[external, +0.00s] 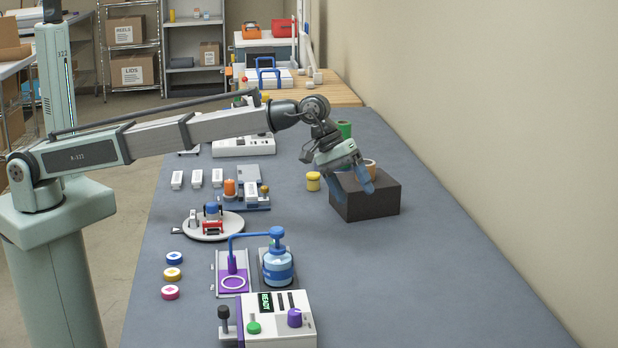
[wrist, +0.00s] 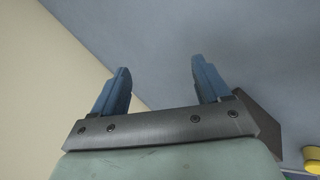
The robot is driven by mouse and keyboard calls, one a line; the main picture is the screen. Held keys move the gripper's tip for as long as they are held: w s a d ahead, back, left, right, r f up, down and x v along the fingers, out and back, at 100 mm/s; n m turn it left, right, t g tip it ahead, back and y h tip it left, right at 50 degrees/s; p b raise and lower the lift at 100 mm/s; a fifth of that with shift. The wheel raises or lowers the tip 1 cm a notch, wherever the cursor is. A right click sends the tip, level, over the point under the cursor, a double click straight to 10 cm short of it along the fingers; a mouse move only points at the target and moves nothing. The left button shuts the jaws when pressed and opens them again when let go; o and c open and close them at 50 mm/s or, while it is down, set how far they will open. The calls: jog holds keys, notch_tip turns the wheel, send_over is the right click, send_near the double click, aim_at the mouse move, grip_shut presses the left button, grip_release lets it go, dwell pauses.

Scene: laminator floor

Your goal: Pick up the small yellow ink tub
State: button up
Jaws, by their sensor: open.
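The small yellow ink tub (external: 313,181) stands upright on the grey-blue bench, just left of a dark block. In the wrist view the yellow tub (wrist: 312,158) shows at the lower right corner, partly cut off by the frame edge. My gripper (external: 353,190) is above and in front of the dark block, to the right of the tub and apart from it. In the wrist view my gripper (wrist: 160,82) has its two blue fingers spread wide, with nothing between them.
A green cylinder (external: 344,129) stands behind. A round white turntable (external: 212,235), a blue bottle (external: 278,267) and a white machine (external: 280,322) stand left and nearer. The bench's right side is clear beside the wall.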

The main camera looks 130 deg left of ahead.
jog(key=s+a+n+g, duration=0.2)
jog(key=s+a+g, duration=0.1)
jog(key=s+a, duration=1.2)
jog(key=n+g, duration=0.2)
jog(key=g, duration=0.1)
send_over(313, 174)
jog(key=shift+h, duration=0.4)
jog(key=f, duration=0.6)
jog(key=shift+d+f, duration=0.2)
jog(key=shift+d, duration=0.05)
jog(key=shift+a+f, duration=0.2)
jog(key=shift+f, duration=1.25)
jog(key=shift+a+f, duration=0.15)
jog(key=shift+f, duration=1.25)
jog(key=shift+c, duration=0.2)
jog(key=c, duration=1.1)
